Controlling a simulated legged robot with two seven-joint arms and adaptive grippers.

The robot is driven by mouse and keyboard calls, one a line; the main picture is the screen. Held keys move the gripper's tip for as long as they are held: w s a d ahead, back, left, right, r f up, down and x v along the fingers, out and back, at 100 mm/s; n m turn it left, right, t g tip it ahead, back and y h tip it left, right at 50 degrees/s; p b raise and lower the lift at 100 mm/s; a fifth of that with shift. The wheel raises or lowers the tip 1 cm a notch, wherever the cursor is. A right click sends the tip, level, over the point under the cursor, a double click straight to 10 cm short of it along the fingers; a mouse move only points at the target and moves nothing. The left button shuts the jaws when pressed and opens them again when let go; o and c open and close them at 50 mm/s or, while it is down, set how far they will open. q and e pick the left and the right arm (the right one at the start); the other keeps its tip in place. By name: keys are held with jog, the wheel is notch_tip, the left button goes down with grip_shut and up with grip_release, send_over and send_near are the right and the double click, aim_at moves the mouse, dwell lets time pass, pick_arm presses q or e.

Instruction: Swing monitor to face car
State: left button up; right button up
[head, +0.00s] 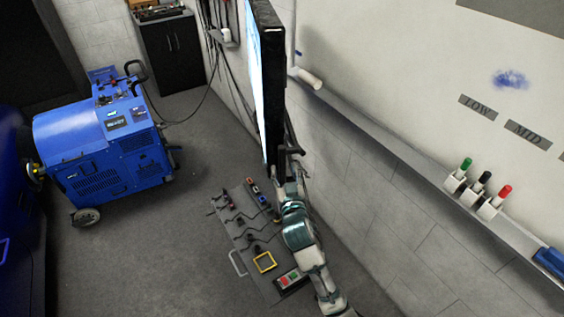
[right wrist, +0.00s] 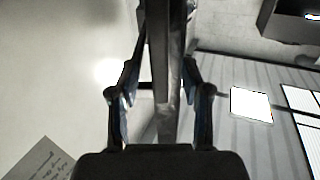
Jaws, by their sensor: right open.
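The monitor (head: 272,85) shows almost edge-on at the top middle of the head view, with its lit screen facing left and its dark edge toward me. The car (head: 14,190) is a dark blue body cut off at the left edge. My right gripper (head: 289,160) is at the lower part of the monitor, partly hidden by its own arm. In the right wrist view the right gripper (right wrist: 162,85) is open, with the monitor's edge (right wrist: 165,55) between its two fingers; I cannot tell whether they touch it. My left gripper is not in view.
A blue wheeled dynamometer (head: 110,150) stands left, beside the car. A grey panel (head: 245,225) with tools and a red-green button box (head: 290,279) lies below the monitor. The wall and a ledge with markers (head: 484,195) are close on the right. Floor between dynamometer and panel is clear.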

aim_at(283, 165)
jog(key=w, duration=0.4)
jog(key=shift+w+a, duration=0.15)
jog(key=shift+a, duration=0.2)
grip_shut()
